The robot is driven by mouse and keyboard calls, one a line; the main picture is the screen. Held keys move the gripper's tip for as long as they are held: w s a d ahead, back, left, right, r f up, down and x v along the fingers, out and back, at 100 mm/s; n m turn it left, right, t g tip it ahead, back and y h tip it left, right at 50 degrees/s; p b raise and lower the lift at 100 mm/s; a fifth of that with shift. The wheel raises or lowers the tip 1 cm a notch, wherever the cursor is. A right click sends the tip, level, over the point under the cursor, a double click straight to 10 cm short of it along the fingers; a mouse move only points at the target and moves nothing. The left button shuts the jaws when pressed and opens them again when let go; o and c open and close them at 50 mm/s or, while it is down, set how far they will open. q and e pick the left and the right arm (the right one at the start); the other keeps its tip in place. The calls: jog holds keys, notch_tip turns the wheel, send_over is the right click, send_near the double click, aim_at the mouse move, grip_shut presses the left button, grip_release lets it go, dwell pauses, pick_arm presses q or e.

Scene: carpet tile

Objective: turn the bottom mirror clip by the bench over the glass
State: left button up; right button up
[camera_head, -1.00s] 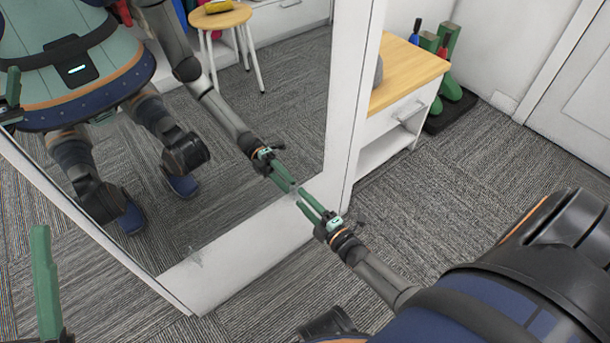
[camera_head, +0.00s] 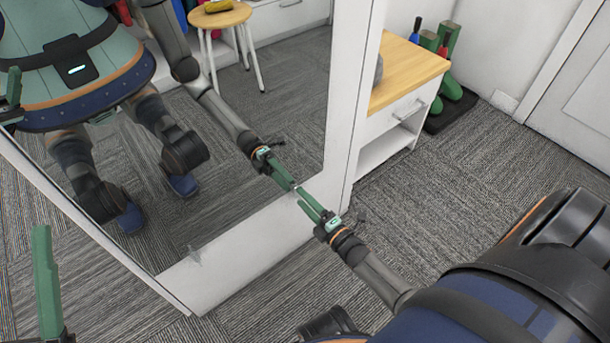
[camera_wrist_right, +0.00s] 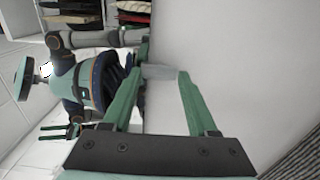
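The mirror (camera_head: 240,170) stands on the left in a white frame (camera_head: 270,238). A small pale, see-through piece, seemingly the bottom clip by the bench (camera_wrist_right: 160,72), shows between my right fingertips in the right wrist view; which way it points is unclear. My right gripper (camera_head: 304,198) is open at the frame's lower right, its tips close to the glass; it also shows in the right wrist view (camera_wrist_right: 160,78). Another faint clip (camera_head: 194,256) is at the bottom edge further left. One finger of my left gripper (camera_head: 45,285) shows at lower left; its reflection in the right wrist view has two parted fingers.
A white bench with a wooden top (camera_head: 410,75) stands just right of the mirror. Green boots (camera_head: 452,85) stand on a dark mat behind it. The carpet (camera_head: 480,190) right of the mirror is clear. The stool and my body in the glass are reflections.

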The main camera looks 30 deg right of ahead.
jog(key=shift+o, duration=1.4)
jog(key=s+d+p, duration=0.1)
jog(key=s+p, duration=0.2)
jog(key=s, duration=0.9)
jog(key=shift+s, duration=0.2)
